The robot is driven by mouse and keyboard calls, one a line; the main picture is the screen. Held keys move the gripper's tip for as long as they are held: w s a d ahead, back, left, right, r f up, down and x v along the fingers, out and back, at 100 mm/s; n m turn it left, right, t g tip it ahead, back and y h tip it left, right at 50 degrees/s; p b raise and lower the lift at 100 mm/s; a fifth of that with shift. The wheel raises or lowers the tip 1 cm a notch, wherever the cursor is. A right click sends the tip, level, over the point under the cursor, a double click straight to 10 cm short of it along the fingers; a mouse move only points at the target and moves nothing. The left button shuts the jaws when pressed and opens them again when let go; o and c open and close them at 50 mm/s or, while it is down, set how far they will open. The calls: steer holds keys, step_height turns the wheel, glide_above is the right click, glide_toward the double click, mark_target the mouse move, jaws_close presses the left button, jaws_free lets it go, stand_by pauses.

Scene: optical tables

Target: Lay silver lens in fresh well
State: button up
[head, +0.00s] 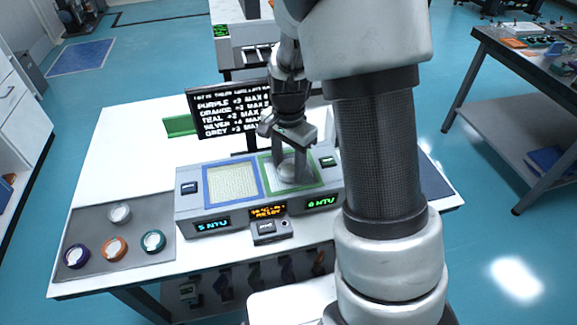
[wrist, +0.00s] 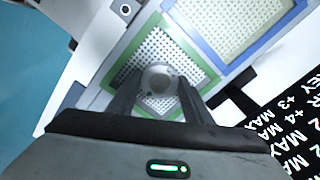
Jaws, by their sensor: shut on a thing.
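My gripper (head: 289,170) is shut on a round grey-silver lens (wrist: 158,79), which also shows between the fingers in the head view (head: 287,172). The lens is over the green-framed well (wrist: 197,61), near the middle of its perforated floor. I cannot tell whether it touches the floor. In the head view the green-framed well (head: 309,186) is the right one of two, and the display below it reads 0 NTU. The blue-framed well (head: 233,184) on the left is empty, and its display reads 5 NTU.
A grey mat (head: 86,232) at left holds purple (head: 77,256), orange (head: 114,249), teal (head: 153,241) and grey (head: 119,213) ringed lenses. A black sign (head: 226,112) listing colours stands behind the wells. A small orange display (head: 268,211) reads READY. The white table's back left is clear.

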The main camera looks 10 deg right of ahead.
steer(key=shift+f, duration=0.25)
steer(key=shift+f, duration=0.1)
steer(key=o, duration=1.1)
